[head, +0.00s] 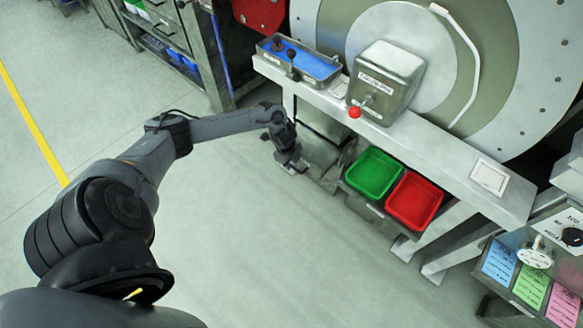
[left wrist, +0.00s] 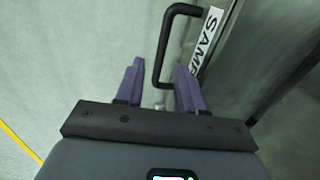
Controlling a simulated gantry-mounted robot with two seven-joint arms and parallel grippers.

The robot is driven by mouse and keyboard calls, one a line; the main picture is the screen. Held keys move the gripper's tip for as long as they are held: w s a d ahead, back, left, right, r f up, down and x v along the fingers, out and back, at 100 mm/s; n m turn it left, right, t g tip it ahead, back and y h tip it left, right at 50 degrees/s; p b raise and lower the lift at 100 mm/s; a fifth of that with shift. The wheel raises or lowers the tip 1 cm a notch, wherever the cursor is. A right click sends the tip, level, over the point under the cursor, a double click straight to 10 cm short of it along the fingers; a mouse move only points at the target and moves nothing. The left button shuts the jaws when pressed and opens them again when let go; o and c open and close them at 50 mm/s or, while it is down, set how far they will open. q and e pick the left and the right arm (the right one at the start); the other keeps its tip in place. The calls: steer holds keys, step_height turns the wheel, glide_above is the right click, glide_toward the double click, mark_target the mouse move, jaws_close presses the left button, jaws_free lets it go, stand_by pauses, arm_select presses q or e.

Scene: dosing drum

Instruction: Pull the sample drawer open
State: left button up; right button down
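The sample drawer is a grey metal box (head: 322,151) under the bench of the drum machine, largely behind my left gripper. In the left wrist view its front carries a white label reading "SAMP" (left wrist: 208,38), cut off, and a black bar handle (left wrist: 163,48). My left gripper (head: 293,163) is at the drawer front. In the left wrist view its two purple fingers (left wrist: 158,85) are spread apart, with the lower end of the handle between them. Gaps show on both sides of the handle, wider on the left. The drawer appears shut. My right gripper is out of view.
A green bin (head: 374,173) and a red bin (head: 414,201) sit right of the drawer. Above, the bench holds a blue-lined tray (head: 300,62) and a metal box with a red-knobbed lever (head: 386,80). Open floor (head: 240,230) lies in front.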

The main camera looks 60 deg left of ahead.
arm_select(q)
steer(key=shift+w+a+f+b, duration=0.15)
steer(key=shift+f+b, duration=0.2)
steer(key=shift+f, duration=0.35)
steer(key=shift+w+d+f+b, duration=0.1)
steer(key=shift+f+b, duration=0.2)
steer(key=shift+f, duration=0.4)
steer(key=shift+a, duration=0.1)
steer(key=shift+c, duration=0.5)
jaws_close()
